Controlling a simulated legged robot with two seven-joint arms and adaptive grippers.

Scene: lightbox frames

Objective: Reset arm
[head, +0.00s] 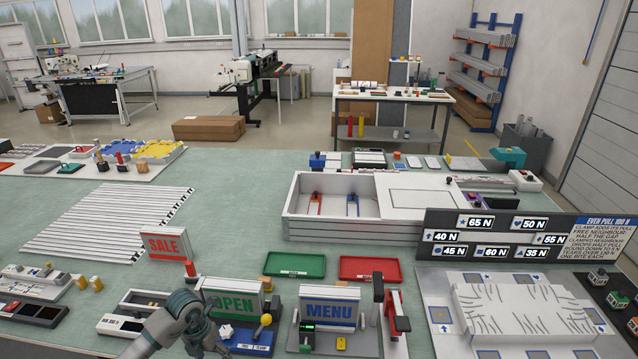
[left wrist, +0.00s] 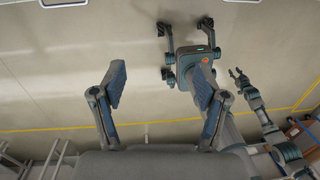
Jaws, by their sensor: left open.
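My left gripper (left wrist: 160,80) shows in the left wrist view with its two fingers wide apart and nothing between them. Beyond it are the bare floor (left wrist: 60,65) and my own body. Another arm of mine runs up the right side of that view, and its small end, which looks like my right gripper (left wrist: 237,76), is too small to read. In the head view a grey arm part of mine comes in at the bottom left, in front of the green OPEN sign (head: 236,304). No gripper fingers are clear there.
The green table (head: 230,190) is crowded. White strips (head: 110,220) lie at left.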

